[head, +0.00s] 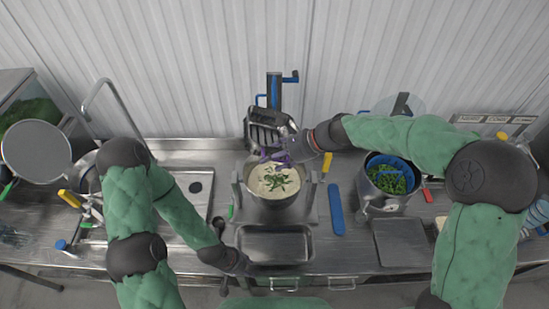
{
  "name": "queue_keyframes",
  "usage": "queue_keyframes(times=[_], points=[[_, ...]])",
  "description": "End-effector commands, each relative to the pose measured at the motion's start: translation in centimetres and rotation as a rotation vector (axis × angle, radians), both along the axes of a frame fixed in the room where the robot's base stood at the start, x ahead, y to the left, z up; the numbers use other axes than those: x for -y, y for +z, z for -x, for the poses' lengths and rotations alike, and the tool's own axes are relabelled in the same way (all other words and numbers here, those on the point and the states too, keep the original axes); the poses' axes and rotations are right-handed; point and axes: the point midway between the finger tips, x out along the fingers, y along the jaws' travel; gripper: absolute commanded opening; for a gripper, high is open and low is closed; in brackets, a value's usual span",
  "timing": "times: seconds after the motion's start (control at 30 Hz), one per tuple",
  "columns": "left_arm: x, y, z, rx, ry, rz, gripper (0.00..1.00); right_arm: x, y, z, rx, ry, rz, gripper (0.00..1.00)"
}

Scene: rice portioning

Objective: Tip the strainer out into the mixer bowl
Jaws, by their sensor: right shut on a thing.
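The mixer bowl (253,202) stands at the centre of the counter, with a pale creamy mass and green leaves inside. My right gripper (272,156), with purple fingers, is over the bowl's back rim. It is shut on what looks like the strainer (264,128), a dark slotted metal piece tilted up behind the bowl. The grip itself is small and partly covered, and I cannot see inside the strainer. My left gripper (243,268) is low at the front, by the left end of a metal tray; its fingers are too dark to read.
A blue-rimmed pot (372,203) with greens stands right of the bowl. A blue strip (336,209) lies between them. The empty metal tray (290,246) is in front of the bowl. A sink (200,187) and round metal pan (36,152) are left. The mixer's post (274,90) rises behind.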

Motion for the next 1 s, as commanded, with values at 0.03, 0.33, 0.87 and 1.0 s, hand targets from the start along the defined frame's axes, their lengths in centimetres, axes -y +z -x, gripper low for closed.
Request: queue_keyframes(times=[0.03, 0.33, 0.87, 1.0], points=[[0.0, 0.0, 0.0, 0.0, 0.0, 0.0, 0.4, -0.2, 0.3, 0.0, 0.007, 0.005, 0.031, 0.02], [0.0, 0.0, 0.0, 0.0, 0.0, 0.0, 0.4, -0.2, 1.0, -0.1, 0.03, 0.002, 0.207, 0.02], [0.0, 0.0, 0.0, 0.0, 0.0, 0.0, 0.4, 0.0, 1.7, 0.0, 0.048, -0.001, 0.424, 0.02], [0.0, 0.0, 0.0, 0.0, 0.0, 0.0, 0.4, 0.0, 1.7, 0.0, 0.047, -0.001, 0.423, 0.02]])
